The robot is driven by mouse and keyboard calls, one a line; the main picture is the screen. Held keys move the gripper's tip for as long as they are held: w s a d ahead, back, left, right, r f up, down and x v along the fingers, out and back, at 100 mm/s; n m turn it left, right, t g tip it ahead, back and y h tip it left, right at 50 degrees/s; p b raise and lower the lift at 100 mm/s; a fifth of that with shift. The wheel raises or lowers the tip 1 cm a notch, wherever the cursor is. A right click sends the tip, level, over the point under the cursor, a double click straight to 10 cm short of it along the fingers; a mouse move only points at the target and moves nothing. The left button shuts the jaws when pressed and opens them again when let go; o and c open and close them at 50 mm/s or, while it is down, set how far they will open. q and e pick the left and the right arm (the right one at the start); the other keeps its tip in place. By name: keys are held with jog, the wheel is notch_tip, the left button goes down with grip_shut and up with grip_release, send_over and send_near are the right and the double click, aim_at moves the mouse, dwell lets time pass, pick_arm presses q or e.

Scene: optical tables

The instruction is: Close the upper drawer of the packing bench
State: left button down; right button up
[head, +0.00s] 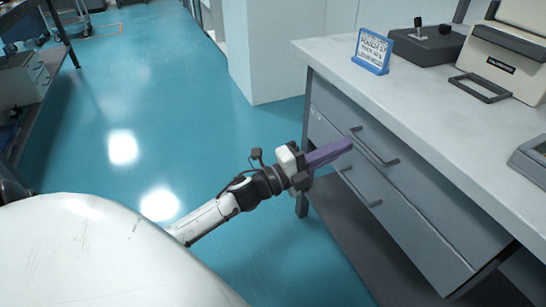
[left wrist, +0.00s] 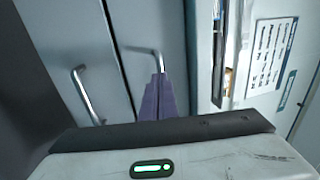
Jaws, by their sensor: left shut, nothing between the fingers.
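The packing bench (head: 425,85) stands at the right with two grey drawers, one above the other. The upper drawer (head: 425,190) has a bar handle (head: 375,147). Its front looks nearly flush under the worktop; I cannot tell whether a small gap is left. The lower drawer (head: 400,228) has its own handle (head: 361,188). My left gripper (head: 345,147) is shut and empty, its purple fingers in front of the upper drawer beside the handle. In the left wrist view the fingers (left wrist: 159,90) overlap the end of the upper handle (left wrist: 147,51); contact is unclear. My right gripper is out of view.
On the worktop are a blue-framed sign (head: 372,52), a dark box with knobs (head: 428,46) and a beige case (head: 505,62). A dark lower shelf (head: 350,235) lies under the drawers. The blue floor (head: 180,90) left of the bench is open.

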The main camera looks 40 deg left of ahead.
pick_arm(q)
jog(key=v, duration=1.3)
jog(key=shift+a, duration=0.15)
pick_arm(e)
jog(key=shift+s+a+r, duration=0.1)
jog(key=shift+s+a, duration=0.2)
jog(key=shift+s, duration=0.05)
